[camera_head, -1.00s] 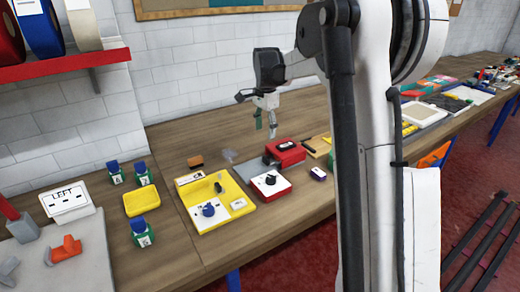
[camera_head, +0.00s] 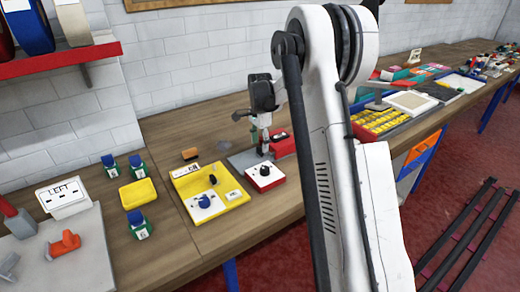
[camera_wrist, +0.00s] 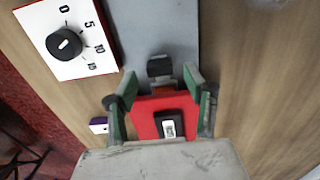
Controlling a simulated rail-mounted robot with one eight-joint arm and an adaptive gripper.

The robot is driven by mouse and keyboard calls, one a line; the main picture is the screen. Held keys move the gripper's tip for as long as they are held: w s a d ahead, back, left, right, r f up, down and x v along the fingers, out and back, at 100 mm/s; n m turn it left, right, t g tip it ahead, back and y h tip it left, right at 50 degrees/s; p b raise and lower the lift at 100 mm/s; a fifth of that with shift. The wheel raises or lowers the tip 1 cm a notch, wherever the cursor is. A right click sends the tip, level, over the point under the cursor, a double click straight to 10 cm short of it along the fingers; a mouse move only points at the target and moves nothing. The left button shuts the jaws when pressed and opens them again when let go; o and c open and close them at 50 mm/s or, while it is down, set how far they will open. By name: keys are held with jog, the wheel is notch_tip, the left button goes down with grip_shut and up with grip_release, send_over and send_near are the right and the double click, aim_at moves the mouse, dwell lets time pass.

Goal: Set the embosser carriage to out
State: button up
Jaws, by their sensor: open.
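What looks like the embosser is a grey plate (camera_wrist: 160,30) with a red block (camera_wrist: 146,104) at its near end, also in the head view (camera_head: 286,146). The block bears a black piece with a white label (camera_wrist: 171,127); a small black part (camera_wrist: 159,67) sits on the plate just beyond. I cannot tell which part is the carriage. My gripper (camera_wrist: 155,88) is open, its green-padded fingers on either side of the red block. Contact cannot be made out. In the head view my gripper (camera_head: 260,143) hangs over this unit, partly hiding it.
A white dial box with a black knob (camera_wrist: 64,44) stands close left of the plate, also in the head view (camera_head: 264,172). A small purple-and-white box (camera_wrist: 99,125) lies near the left finger. A yellow panel (camera_head: 230,207) stands left. Bare wood shows right of the plate.

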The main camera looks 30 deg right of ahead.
aim_at(260, 149)
jog(key=shift+f, duration=1.55)
grip_shut()
